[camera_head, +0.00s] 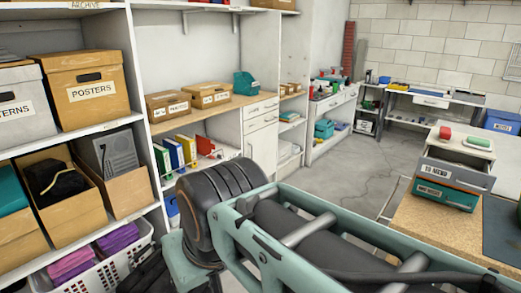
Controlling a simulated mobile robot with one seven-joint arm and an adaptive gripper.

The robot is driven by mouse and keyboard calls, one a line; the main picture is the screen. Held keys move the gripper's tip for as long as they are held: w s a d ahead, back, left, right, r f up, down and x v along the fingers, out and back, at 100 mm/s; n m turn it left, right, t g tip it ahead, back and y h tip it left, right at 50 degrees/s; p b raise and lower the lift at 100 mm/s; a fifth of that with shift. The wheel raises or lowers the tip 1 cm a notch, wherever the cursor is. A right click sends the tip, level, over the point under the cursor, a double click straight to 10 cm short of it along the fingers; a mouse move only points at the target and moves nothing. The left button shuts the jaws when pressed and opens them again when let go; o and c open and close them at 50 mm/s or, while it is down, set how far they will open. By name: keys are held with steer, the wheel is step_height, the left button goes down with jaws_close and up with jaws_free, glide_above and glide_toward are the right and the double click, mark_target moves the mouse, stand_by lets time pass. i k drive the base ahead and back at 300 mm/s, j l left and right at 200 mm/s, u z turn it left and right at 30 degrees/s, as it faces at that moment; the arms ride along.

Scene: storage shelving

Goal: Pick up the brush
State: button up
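I cannot make out a brush for certain in the head view. A small red object (445,132) and a green object (477,142) lie on top of a small drawer cabinet (473,158) at the right. They are too small to identify. My own arm, in pale green and black, fills the lower middle and lower right and hides part of the floor and lower shelves. My gripper's fingers do not show.
Shelving on the left holds a posters box (86,100), an open cardboard box (75,215) and a white basket (100,268) with purple cloth. A cork-coloured worktop (425,225) is at the right. Clear grey floor (345,175) lies in the middle.

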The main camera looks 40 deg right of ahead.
mark_target(445, 132)
steer(key=k+l+z, duration=0.1)
steer(key=z, duration=2.35)
